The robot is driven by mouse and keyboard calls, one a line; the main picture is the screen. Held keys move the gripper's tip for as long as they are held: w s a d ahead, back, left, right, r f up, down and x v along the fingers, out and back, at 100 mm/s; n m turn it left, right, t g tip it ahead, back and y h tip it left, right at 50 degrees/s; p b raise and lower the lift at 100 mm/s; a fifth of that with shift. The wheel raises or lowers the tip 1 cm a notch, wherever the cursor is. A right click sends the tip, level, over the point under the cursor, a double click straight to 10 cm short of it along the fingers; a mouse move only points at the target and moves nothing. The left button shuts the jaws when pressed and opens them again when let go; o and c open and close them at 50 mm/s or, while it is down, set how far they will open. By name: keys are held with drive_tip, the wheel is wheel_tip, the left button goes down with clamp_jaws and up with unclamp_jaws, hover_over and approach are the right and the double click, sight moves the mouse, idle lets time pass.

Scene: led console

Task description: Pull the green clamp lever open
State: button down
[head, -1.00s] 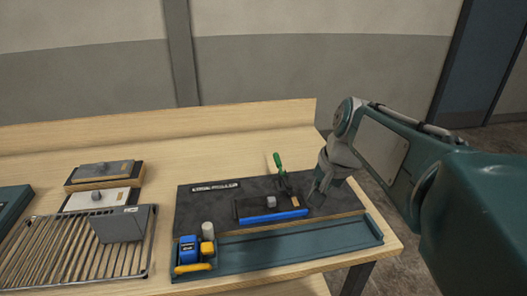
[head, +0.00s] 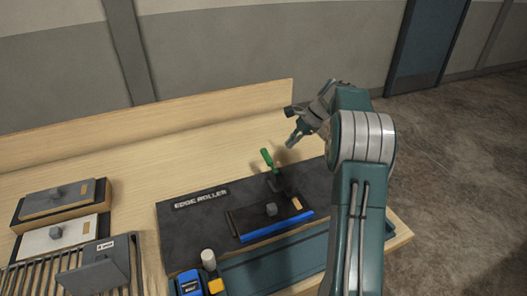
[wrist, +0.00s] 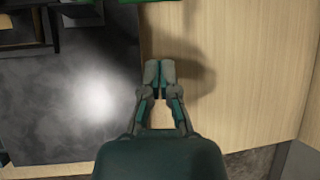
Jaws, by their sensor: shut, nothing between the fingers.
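The green clamp lever (head: 267,158) stands up from a dark clamp base (head: 277,186) on the dark panel, its handle tilted up and to the left. My gripper (head: 292,138) is above and to the right of the lever's handle in the head view, apart from it. In the wrist view my gripper's fingertips (wrist: 159,72) are together with nothing between them, over the panel's edge and bare wood. A green strip (wrist: 135,1) shows at the top edge of the wrist view, probably part of the lever, mostly cut off.
The "EDGE ROLLER" panel (head: 190,232) carries a plate with a blue bar (head: 278,226). A teal tray (head: 262,276) runs along the front, with blue and yellow items (head: 203,284) at its left. Blocks and a rack (head: 30,280) lie left. Wood behind the panel is clear.

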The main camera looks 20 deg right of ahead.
sight(271, 160)
drive_tip(key=x, duration=0.9)
drive_tip(key=shift+a+f, duration=0.25)
drive_tip(key=shift+s+a+r, duration=0.1)
drive_tip(key=shift+a+r, duration=0.1)
drive_tip(key=shift+r, duration=0.3)
drive_tip(key=shift+s+a+r, duration=0.1)
drive_tip(key=shift+a+r, duration=0.1)
drive_tip(key=shift+r, duration=0.35)
drive_tip(key=shift+s+a+r, duration=0.15)
drive_tip(key=shift+a+r, duration=0.05)
drive_tip(key=shift+r, duration=0.5)
